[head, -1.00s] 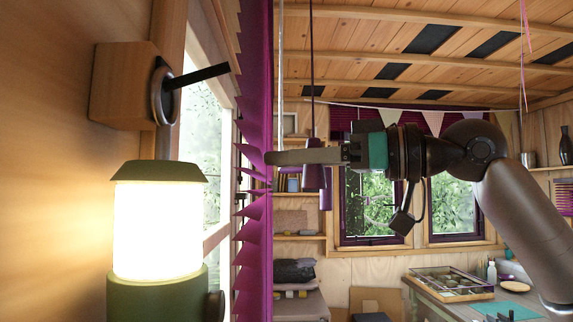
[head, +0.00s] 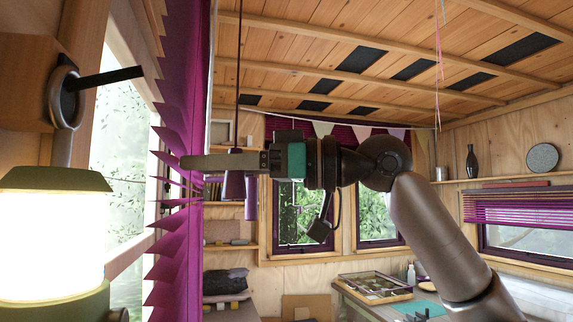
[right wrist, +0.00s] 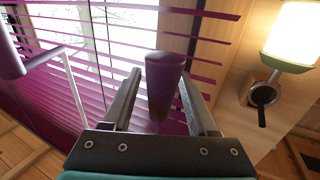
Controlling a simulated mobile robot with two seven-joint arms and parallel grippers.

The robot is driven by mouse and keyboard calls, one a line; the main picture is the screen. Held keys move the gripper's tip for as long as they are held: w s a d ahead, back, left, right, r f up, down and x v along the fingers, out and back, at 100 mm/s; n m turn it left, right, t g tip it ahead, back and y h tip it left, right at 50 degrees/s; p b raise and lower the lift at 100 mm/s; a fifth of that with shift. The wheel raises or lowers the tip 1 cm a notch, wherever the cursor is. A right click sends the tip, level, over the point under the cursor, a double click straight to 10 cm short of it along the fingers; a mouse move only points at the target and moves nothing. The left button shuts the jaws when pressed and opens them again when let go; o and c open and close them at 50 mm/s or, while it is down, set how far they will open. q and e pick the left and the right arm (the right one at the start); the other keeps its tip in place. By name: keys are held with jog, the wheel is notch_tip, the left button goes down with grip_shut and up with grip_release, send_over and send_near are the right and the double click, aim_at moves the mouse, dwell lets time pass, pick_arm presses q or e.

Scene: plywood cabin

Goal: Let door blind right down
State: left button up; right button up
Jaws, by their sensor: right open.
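The purple slatted door blind (head: 178,250) hangs at the left in the head view, its slats spread across the bright window. A dark cord (head: 238,75) hangs beside it, with a purple cord pull (head: 234,188) at its end and a second purple pull (head: 252,200) close by. My right gripper (head: 188,163) reaches leftward past the pulls, fingertips overlapping the blind's edge. In the right wrist view its fingers are open, with one tapered purple pull (right wrist: 163,85) between them in the picture; contact is not visible. Another pull (right wrist: 9,55) lies outside the fingers. My left gripper is out of view.
A lit lamp (head: 50,240) and a wooden block with a dark lever (head: 105,77) stand close at the left. A pale rod (right wrist: 75,85) hangs near the blind. A worktable with a display case (head: 375,287) stands at the back right.

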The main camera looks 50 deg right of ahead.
jog(key=b+v, duration=0.6)
jog(key=v, duration=0.9)
jog(key=shift+d, duration=0.1)
